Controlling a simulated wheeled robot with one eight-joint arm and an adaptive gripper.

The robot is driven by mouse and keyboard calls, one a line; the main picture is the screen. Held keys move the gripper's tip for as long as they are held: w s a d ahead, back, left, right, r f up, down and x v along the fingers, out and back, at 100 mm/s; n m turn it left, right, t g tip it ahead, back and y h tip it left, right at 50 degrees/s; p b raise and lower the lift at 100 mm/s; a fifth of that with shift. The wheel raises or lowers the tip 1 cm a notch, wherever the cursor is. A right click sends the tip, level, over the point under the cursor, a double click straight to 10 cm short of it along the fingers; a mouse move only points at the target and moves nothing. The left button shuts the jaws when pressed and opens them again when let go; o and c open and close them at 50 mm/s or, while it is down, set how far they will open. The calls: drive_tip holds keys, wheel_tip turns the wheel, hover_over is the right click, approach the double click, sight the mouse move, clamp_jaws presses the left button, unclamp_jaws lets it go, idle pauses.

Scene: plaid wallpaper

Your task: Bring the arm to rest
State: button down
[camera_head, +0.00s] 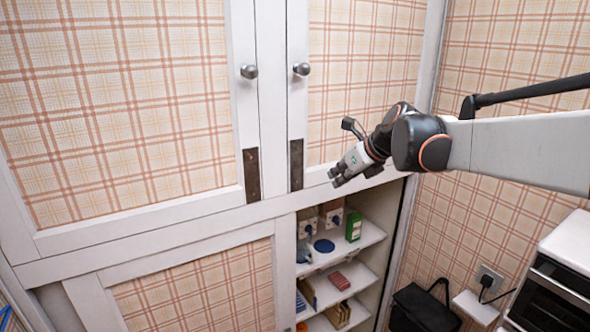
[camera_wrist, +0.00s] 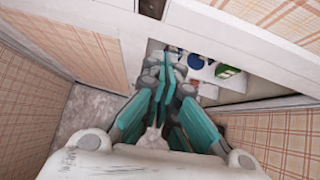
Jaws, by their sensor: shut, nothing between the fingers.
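My arm (camera_head: 510,145) reaches in from the right edge of the head view, stretched out in front of the plaid cupboard. My gripper (camera_head: 338,178) is at its end, just above the open lower compartment and close to the white frame. In the wrist view my gripper (camera_wrist: 168,65) shows its teal fingers drawn together, with nothing held between them. The open shelves lie beyond the fingertips, with a green box (camera_wrist: 228,76) to their right.
Two closed upper doors with round knobs (camera_head: 249,71) stand behind the gripper. The open white shelves (camera_head: 362,240) hold a blue round item (camera_head: 324,246), a green box (camera_head: 354,226) and several small boxes. A black bag (camera_head: 424,306) and a white oven (camera_head: 555,285) are at the lower right.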

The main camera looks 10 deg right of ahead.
drive_tip(key=s+a+f+n+g+h+b, duration=0.1)
drive_tip(key=s+a+f+n+b, duration=0.3)
drive_tip(key=s+f+n+b, duration=0.4)
drive_tip(key=s+a+f+n+h+b, duration=0.1)
drive_tip(key=s+a+f+n+b, duration=0.2)
drive_tip(key=s+f+n+b, duration=0.5)
drive_tip(key=s+d+f+n+b, duration=0.1)
drive_tip(key=s+f+n+b, duration=0.6)
drive_tip(key=f, duration=0.6)
drive_tip(key=s+f+n+h+b, duration=0.1)
drive_tip(key=s+f+n+b, duration=0.7)
drive_tip(key=f, duration=0.6)
drive_tip(key=shift+s+d+h, duration=0.3)
drive_tip(key=shift+d, duration=0.05)
